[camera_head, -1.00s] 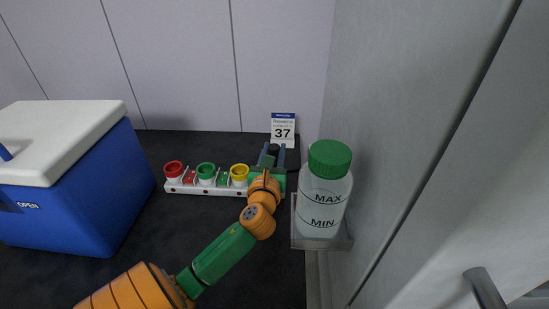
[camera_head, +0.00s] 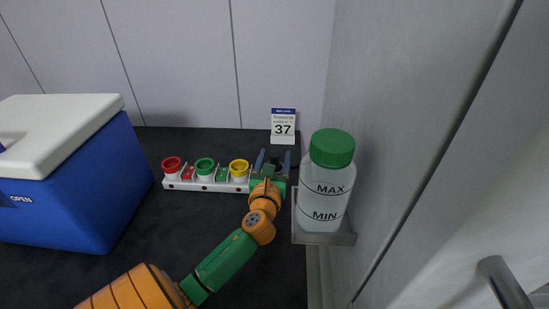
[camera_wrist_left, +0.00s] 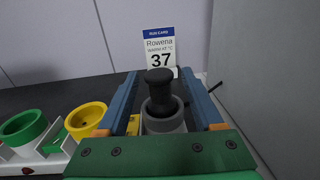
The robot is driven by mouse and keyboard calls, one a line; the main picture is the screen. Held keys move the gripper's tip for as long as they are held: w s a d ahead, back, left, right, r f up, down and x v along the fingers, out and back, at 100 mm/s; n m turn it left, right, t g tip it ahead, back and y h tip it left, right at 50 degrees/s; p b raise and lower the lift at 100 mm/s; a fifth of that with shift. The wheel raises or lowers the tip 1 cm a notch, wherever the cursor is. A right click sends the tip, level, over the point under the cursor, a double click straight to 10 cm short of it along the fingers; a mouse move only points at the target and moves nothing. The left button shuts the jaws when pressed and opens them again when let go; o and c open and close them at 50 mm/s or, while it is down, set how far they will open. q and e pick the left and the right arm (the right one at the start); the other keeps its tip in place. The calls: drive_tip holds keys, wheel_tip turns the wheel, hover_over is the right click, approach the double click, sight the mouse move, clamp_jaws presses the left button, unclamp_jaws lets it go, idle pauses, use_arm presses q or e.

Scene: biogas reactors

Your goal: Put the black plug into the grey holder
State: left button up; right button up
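The black plug (camera_wrist_left: 160,92) stands upright in the grey holder (camera_wrist_left: 163,122), a round cup, in the left wrist view. Its knob and neck rise above the rim; its lower part is hidden inside the cup. My left gripper (camera_wrist_left: 159,76) is open, with one blue finger on each side of the plug and a visible gap to both. In the head view my left gripper (camera_head: 273,158) is at the right end of the white rack, and it largely hides the plug and holder. My right gripper is not in view.
The white rack (camera_head: 208,187) carries red, green and yellow cups. A card reading 37 (camera_head: 283,126) stands behind. A bottle with a green lid (camera_head: 332,148) sits on a wall shelf close to the right. A blue cool box (camera_head: 75,190) is at the left.

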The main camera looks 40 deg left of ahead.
use_arm(q)
drive_tip(key=shift+r, duration=0.1)
drive_tip(key=shift+r+p, duration=0.35)
drive_tip(key=shift+r, duration=0.1)
drive_tip(key=b+v, duration=0.1)
drive_tip(key=v, duration=1.1)
drive_tip(key=shift+f, duration=0.15)
